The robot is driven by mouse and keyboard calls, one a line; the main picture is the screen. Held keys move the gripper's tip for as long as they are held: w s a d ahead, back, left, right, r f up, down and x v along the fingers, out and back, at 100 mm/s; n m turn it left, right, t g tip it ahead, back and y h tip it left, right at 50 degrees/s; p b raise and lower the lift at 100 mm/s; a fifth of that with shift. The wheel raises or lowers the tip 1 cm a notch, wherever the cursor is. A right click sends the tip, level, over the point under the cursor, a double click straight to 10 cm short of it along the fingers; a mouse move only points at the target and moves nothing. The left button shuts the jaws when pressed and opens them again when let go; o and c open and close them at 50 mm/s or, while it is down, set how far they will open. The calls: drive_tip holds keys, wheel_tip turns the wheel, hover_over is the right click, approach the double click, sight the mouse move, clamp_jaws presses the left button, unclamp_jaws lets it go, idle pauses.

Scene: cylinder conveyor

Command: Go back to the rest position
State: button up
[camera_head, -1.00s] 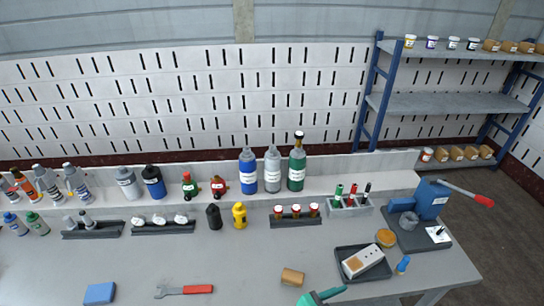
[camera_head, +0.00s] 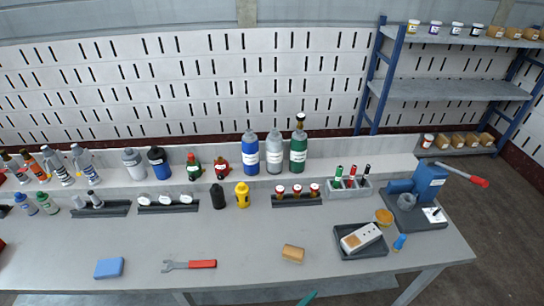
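A teal piece (camera_head: 307,299), which looks like part of my arm's end, just enters at the bottom edge in the head view. The rest of my gripper is outside the picture, so its fingers and anything between them are hidden. A small tan cylinder (camera_head: 293,254) lies on the grey workbench (camera_head: 230,240) just beyond it, apart from the teal piece.
A blue block (camera_head: 109,268) and a red-handled wrench (camera_head: 190,265) lie near the bench's front edge. A dark tray (camera_head: 361,242) holds a white box. A blue press (camera_head: 425,185) stands at right. Several bottles line the back ledge. A shelf rack (camera_head: 450,90) stands behind.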

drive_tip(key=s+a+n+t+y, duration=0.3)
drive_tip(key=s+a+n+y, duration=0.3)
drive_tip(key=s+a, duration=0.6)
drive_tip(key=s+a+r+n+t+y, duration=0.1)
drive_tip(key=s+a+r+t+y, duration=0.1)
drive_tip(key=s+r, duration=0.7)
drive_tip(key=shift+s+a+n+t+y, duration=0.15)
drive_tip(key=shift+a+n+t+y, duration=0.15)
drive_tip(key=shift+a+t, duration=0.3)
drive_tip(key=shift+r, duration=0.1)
